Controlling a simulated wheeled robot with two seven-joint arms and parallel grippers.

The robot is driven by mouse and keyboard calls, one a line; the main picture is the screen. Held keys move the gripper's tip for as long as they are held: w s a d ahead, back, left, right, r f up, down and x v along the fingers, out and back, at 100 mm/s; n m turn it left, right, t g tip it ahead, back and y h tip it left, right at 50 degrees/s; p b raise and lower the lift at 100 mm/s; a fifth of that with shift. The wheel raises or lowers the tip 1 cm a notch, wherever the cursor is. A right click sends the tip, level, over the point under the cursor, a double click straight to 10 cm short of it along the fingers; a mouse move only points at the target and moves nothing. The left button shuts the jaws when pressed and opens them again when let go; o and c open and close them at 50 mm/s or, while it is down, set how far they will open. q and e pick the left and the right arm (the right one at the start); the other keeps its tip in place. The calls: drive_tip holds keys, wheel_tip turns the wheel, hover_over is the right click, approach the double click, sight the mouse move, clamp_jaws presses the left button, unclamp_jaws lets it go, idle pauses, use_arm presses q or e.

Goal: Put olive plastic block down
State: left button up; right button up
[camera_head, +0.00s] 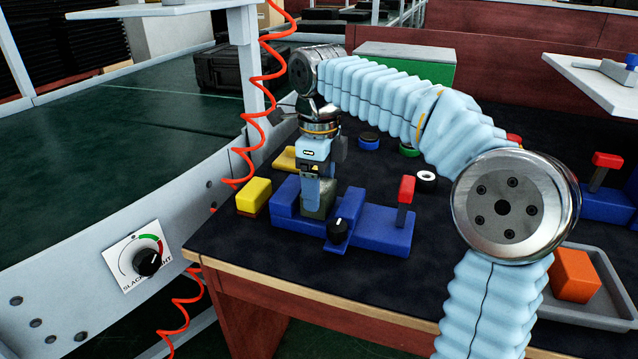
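The olive plastic block (327,199) sits low in the gap of a blue fixture (382,227) on the dark table. My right gripper (313,190) points down from above, with its near finger against the block's near side. The gripper looks shut on the block, though the far finger is hidden. The block looks upright, and its lower part is hidden by the fixture. I cannot tell whether it touches the bottom of the gap. My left gripper is not in view.
The fixture carries a black knob (338,230) and a red-topped lever (406,189). A yellow block (254,195) stands left of it. A grey tray (622,283) with an orange block (574,275) is at right. The curved conveyor (120,130) runs along the left.

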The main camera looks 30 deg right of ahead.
drive_tip(key=o, duration=0.4)
drive_tip(key=shift+c, duration=0.2)
wheel_tip(320, 180, up, 12)
drive_tip(key=p, duration=0.3)
drive_tip(key=shift+r, duration=0.15)
